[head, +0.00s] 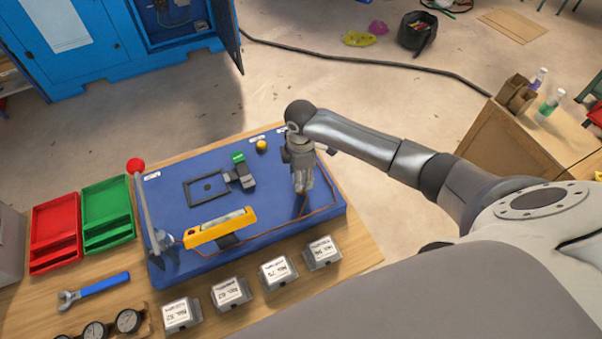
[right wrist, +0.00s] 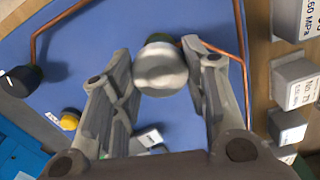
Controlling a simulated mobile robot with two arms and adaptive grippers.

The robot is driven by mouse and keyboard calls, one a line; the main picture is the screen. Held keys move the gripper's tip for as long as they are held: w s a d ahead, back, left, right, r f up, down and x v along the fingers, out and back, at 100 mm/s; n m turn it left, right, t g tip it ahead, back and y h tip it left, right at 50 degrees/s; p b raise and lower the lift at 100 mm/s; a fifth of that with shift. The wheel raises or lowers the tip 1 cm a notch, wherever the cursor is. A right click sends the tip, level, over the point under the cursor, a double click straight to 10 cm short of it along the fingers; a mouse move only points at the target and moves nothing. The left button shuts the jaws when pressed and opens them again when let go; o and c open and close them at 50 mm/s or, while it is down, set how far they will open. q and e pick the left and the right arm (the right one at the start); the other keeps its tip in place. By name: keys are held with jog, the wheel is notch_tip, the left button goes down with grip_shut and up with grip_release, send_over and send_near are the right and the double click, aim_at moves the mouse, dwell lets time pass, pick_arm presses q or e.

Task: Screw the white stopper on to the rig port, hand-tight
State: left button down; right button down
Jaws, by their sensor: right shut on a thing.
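My right gripper (head: 302,188) points down over the right part of the blue rig board (head: 270,217). In the right wrist view my right gripper (right wrist: 165,85) is shut on a round, pale grey-white piece, the white stopper (right wrist: 160,68). It sits between the fingertips and its rounded face is toward the camera. A darker fitting edge and a copper pipe (right wrist: 215,47) show just behind it. The stopper hides the rig port, so I cannot tell whether it is threaded on. My left gripper is not in view.
A yellow gauge block (head: 220,228) and a red-knobbed lever (head: 140,190) stand on the board. Several labelled grey boxes (head: 278,270) line its front edge. Red (head: 56,232) and green (head: 106,215) trays and a blue wrench (head: 95,289) lie left.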

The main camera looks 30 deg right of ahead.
jog(key=c, duration=1.3)
grip_release()
jog(key=shift+m, duration=1.2)
jog(key=o, duration=0.6)
jog(key=shift+c, duration=0.2)
notch_tip(320, 180, up, 5)
jog(key=p, duration=0.5)
jog(key=shift+r, duration=0.95)
